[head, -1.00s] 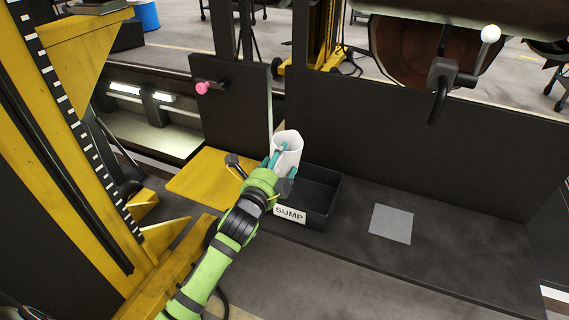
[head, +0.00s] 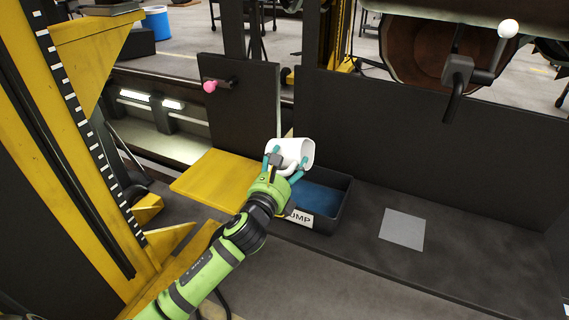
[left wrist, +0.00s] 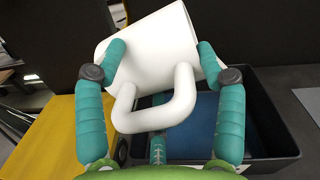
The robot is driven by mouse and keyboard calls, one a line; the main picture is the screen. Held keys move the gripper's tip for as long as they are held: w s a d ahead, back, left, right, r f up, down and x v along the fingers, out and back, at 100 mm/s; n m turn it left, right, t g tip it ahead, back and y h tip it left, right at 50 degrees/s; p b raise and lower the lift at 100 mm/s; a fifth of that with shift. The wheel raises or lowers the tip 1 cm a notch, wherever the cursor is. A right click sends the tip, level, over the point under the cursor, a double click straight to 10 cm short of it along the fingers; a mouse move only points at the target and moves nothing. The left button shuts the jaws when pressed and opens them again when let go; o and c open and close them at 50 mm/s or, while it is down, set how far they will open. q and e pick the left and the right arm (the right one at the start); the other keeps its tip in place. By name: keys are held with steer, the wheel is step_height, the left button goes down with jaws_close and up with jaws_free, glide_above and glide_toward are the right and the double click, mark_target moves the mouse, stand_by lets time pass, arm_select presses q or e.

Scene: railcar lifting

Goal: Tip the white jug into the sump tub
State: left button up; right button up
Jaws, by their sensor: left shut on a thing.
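The white jug (head: 291,151) is tilted well over to the right above the sump tub, its open mouth facing right in the head view. My left gripper (head: 287,162) is shut on it, with teal fingers on both sides of the jug (left wrist: 150,40) and its handle toward the palm in the left wrist view. The black sump tub (head: 343,205) stands on the dark bench below, its SUMP label partly hidden by my gripper. Blue shows inside the tub, and no stream from the jug is visible. My right gripper is not in view.
A yellow plate (head: 215,178) lies left of the tub. A grey square (head: 402,229) lies on the clear bench to the right. A dark upright panel (head: 400,120) stands behind, with a white-knobbed lever (head: 475,70). A pink-knobbed lever (head: 212,86) is at back left.

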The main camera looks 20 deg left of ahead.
arm_select(q)
steer(key=m+p, duration=0.1)
steer(key=d+r+m, duration=0.1)
steer(key=m, duration=0.1)
steer(key=m+p, duration=0.1)
steer(key=shift+d+r+p, duration=0.15)
steer(key=shift+r+p, duration=0.15)
steer(key=shift+p, duration=0.05)
steer(key=shift+d+m+p, duration=0.2)
steer(key=shift+m+p, duration=0.15)
steer(key=shift+m, duration=0.45)
stand_by(2.7)
